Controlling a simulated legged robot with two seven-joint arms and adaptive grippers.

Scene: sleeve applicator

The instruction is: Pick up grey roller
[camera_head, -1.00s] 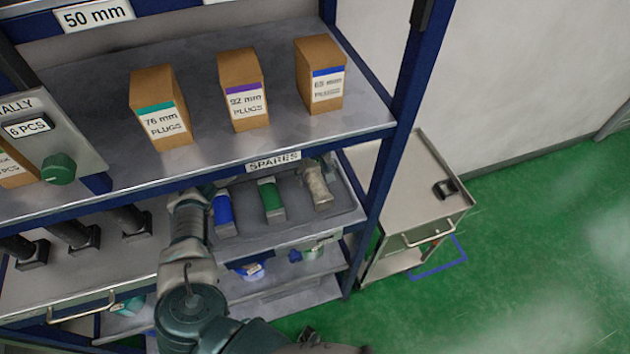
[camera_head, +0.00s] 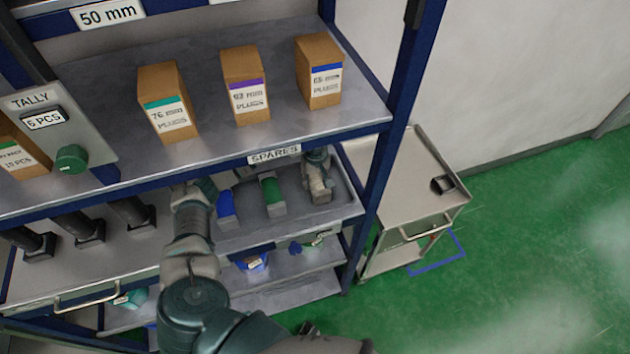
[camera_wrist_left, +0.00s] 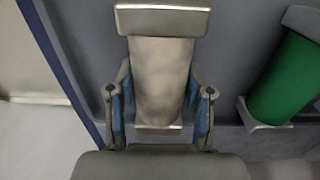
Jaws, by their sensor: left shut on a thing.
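The grey roller (camera_wrist_left: 160,75) is a smooth metallic grey cylinder with a flat plate at each end. In the left wrist view it stands between the two blue-padded fingers of my left gripper (camera_wrist_left: 160,112), which is shut on it. In the head view the left gripper (camera_head: 318,185) is at the right end of the spares tray and covers most of the roller. I cannot tell whether the roller is clear of the tray floor.
The upper shelf (camera_head: 215,143), with boxes of plugs, is close above. A blue rack post (camera_head: 384,150) and a cart (camera_head: 400,190) stand to the right.

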